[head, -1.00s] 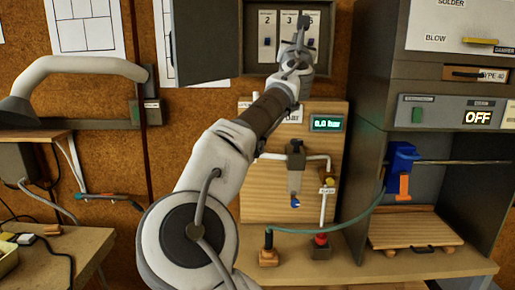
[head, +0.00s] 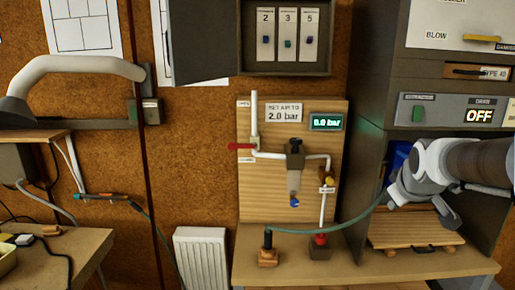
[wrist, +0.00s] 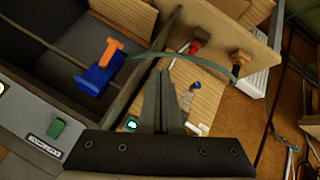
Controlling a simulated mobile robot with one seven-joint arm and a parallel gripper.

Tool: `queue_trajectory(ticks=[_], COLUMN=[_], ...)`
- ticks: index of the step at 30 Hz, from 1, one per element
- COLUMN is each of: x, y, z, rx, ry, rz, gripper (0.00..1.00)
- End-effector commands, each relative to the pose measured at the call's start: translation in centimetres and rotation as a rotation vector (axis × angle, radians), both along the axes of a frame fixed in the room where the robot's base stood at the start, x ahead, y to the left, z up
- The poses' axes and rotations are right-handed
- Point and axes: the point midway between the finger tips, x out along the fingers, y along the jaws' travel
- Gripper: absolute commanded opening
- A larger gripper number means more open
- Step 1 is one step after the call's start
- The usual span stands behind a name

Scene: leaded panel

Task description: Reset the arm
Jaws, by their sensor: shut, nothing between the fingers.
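My arm enters the head view from the right edge, its pale joint in front of the grey cabinet's open bay. In the wrist view my gripper (wrist: 163,74) points away from the camera with its two dark fingers together and nothing between them. A blue and orange tool (wrist: 96,75) on a rod is left of the fingers in the wrist view, with a gap between. In the head view my arm hides most of that tool, and I cannot make out the fingers.
The grey cabinet (head: 409,38) with an OFF display stands at right, a slatted wooden tray (head: 385,240) in its bay. A green hose (head: 335,229) crosses the bench. A radiator (head: 200,262) stands left.

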Motion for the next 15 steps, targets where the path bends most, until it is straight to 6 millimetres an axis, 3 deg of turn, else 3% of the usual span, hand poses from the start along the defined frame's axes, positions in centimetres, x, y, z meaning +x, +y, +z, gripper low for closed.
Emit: queue_trajectory(ticks=[9,15], x=[-12.3,-19.3], y=[10.7,14.9], z=[-0.9,-2.5], rx=[0.344,0.405], ry=[0.093,0.162], rz=[-0.077,-0.153], gripper=[0.00,0.00])
